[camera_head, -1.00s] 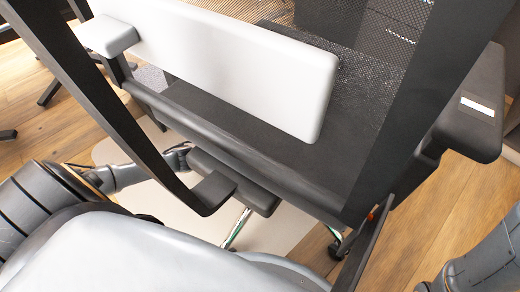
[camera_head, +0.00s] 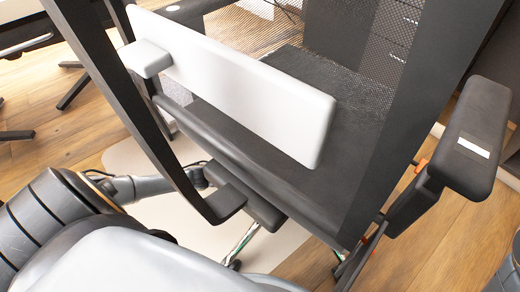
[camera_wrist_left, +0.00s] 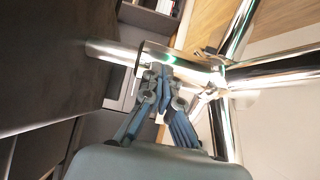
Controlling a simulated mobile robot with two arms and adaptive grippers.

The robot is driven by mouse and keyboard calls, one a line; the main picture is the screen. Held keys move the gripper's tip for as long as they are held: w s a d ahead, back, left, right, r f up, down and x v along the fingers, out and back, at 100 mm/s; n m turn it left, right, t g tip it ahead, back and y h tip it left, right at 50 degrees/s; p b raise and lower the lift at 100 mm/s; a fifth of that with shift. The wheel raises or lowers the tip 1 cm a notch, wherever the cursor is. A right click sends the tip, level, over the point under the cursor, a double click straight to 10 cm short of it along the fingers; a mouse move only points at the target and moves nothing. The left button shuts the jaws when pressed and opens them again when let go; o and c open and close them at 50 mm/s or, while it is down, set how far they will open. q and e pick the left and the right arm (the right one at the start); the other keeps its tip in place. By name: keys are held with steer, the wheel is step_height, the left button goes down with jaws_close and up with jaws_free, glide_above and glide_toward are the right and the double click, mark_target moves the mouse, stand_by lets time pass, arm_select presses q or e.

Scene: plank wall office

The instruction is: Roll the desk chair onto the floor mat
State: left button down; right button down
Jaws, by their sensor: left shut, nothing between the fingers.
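The desk chair (camera_head: 290,140) has a black frame, a mesh back, a pale grey back pad and black armrests. It fills the middle of the head view, close to my body. The pale floor mat (camera_head: 268,247) shows beneath its left and near side; wood floor shows at the right. The chair hides much of the mat and most of the casters. My left arm reaches under the seat, where the chair hides the gripper. In the left wrist view, my left gripper (camera_wrist_left: 166,82) is shut beside the chrome chair base (camera_wrist_left: 205,70), with nothing held. My right gripper is out of view.
A dark drawer cabinet (camera_head: 395,45) stands behind the chair. Bare wood floor (camera_head: 45,165) shows at the left, with more at the lower right.

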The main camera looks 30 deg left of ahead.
arm_select(q)
steer(key=v, duration=1.2)
steer(key=shift+s, duration=0.1)
